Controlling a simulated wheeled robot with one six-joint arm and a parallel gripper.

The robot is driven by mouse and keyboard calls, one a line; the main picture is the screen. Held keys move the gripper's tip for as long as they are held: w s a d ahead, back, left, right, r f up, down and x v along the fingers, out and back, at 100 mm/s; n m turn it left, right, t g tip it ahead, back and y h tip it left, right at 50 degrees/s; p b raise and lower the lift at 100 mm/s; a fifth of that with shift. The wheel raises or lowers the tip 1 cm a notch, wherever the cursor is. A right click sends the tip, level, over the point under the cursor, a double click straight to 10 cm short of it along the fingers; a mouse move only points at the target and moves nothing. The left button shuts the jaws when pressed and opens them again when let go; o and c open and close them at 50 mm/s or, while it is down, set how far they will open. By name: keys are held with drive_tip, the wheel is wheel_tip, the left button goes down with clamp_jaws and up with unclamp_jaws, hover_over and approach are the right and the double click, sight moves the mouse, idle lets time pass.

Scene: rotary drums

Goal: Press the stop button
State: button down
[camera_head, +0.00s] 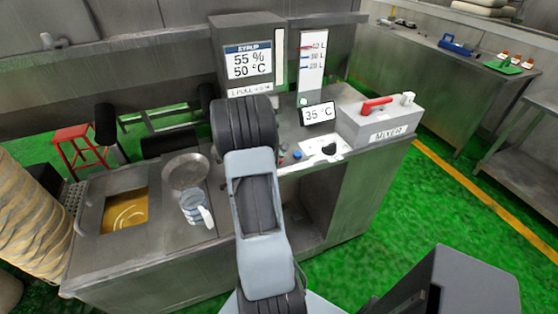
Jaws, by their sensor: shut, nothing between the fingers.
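A small red button (284,147) and a small blue button (297,155) stand on the steel counter's front right part, just right of my arm's dark joint. They are small, and I read no label on them, so I cannot tell for sure which is the stop button. A white panel with a black knob (329,149) lies to their right. My arm rises from the bottom middle and covers part of the counter. My gripper does not show in this view.
A grey mixer box (384,122) with a red handle stands on the right. Behind are a syrup display (248,62), a level gauge (312,70) and a 35 °C display (318,114). A glass jug (195,208) stands beside a basin of golden liquid (126,210).

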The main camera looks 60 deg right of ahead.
drive_tip(key=shift+f+b, duration=0.55)
drive_tip(key=shift+f, duration=0.05)
idle(0.8)
idle(0.4)
drive_tip(key=shift+r+p, duration=0.7)
drive_tip(key=shift+r, duration=0.3)
drive_tip(key=shift+r+p, duration=1.7)
drive_tip(key=shift+r, duration=0.85)
drive_tip(key=shift+w, duration=0.1)
